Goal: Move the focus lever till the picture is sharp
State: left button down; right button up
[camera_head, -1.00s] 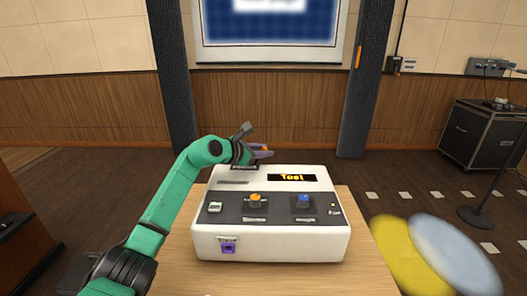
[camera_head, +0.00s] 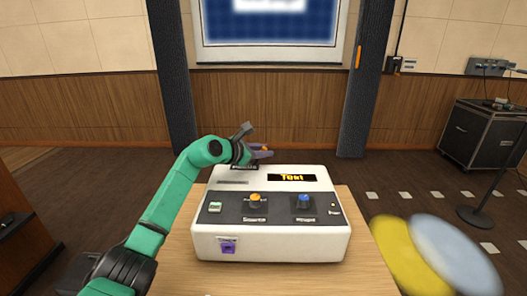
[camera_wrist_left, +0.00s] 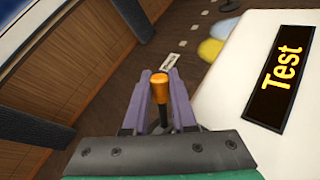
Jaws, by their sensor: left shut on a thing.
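The focus lever is a dark stem with an orange knob (camera_wrist_left: 159,86) behind the white console (camera_head: 215,243). My left gripper (camera_head: 265,152) is shut on it; in the left wrist view the purple fingers (camera_wrist_left: 160,100) stand on both sides of the stem, just below the knob. In the head view the lever is mostly hidden by the fingers. The projected picture (camera_head: 225,22) is blue with a white patch and looks blurred; its top is cut off. My right gripper is not in view.
The console stands on a wooden table (camera_head: 365,270) and has an orange knob (camera_head: 255,198), a blue knob (camera_head: 304,199), a purple latch (camera_head: 228,246) and a display reading "Test" (camera_head: 292,178). A black case (camera_head: 480,135) and stools stand at the right.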

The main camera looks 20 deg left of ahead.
pick_arm(q)
jog(key=b, duration=0.1)
jog(key=a+b, duration=0.1)
jog(key=b, duration=0.1)
jog(key=shift+s+a+f+n+t+h, duration=0.15)
jog(key=shift+s+a+n+t+h, duration=0.1)
jog(key=shift+n+t+h, duration=0.15)
jog(key=shift+a+r+b, duration=0.25)
jog(key=shift+b, duration=0.15)
jog(key=shift+a+r+n+t+h, duration=0.1)
jog(key=shift+r+n+t+h, duration=0.2)
jog(key=c, duration=0.7)
grip_release()
jog(key=shift+r, duration=0.1)
jog(key=shift+s, duration=0.15)
